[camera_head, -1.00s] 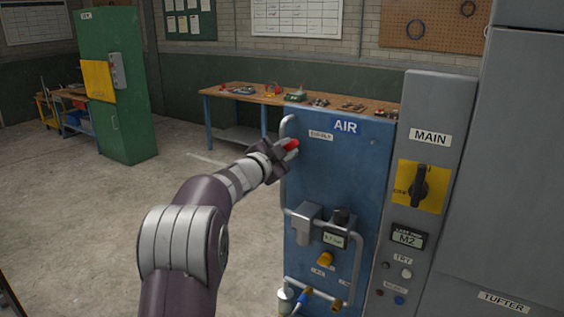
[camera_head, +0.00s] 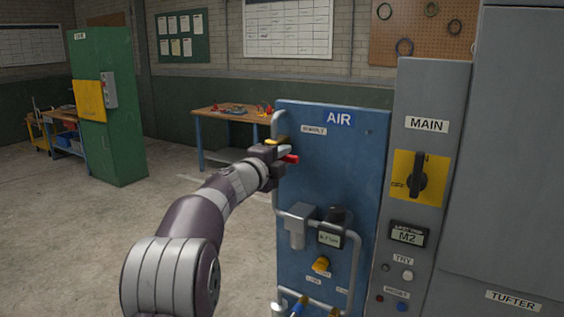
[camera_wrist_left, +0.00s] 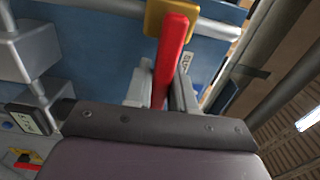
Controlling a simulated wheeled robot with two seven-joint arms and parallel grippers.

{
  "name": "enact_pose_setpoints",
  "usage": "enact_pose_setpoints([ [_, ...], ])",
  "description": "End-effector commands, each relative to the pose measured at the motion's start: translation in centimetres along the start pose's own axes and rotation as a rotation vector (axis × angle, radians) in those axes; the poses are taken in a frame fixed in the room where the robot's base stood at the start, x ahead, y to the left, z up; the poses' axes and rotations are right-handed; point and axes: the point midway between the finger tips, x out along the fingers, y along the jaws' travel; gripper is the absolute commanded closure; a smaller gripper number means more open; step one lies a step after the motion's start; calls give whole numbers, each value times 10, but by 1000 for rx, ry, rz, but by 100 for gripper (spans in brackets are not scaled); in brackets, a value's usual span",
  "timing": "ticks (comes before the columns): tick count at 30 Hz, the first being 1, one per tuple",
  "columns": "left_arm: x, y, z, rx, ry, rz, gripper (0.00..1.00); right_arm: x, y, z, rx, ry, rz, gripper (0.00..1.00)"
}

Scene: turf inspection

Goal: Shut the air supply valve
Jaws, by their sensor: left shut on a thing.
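The valve's red lever (camera_head: 291,159) sits at the panel's upper left edge, by the grey pipe. My left gripper (camera_head: 279,153) is shut on the lever, whose red end sticks out to the right of the fingers. In the left wrist view the red lever (camera_wrist_left: 170,60) runs between my fingers up to a yellow piece (camera_wrist_left: 165,18) at the pipe. My fingers partly hide the lever. My right gripper is not in view.
The grey MAIN cabinet (camera_head: 432,90) with a black rotary switch (camera_head: 417,175) stands just right of the panel. A gauge block and a yellow knob (camera_head: 321,265) are lower on the panel. A workbench (camera_head: 215,112) stands behind.

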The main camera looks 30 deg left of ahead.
Motion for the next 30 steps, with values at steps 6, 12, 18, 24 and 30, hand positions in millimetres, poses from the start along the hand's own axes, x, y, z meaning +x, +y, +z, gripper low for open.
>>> enact_pose_setpoints([
  [6, 1, 8, 0, 24, 1, 11, 100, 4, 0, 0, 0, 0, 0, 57],
  [12, 1, 8, 0, 26, 1, 11, 100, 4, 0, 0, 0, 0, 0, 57],
  [18, 1, 9, 0, 25, 1, 11, 70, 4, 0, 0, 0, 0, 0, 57],
  [24, 1, 6, 0, 28, 1, 7, 55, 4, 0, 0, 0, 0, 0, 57],
  [30, -5, 5, 0, 30, 0, 3, 55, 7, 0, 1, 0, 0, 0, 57],
])
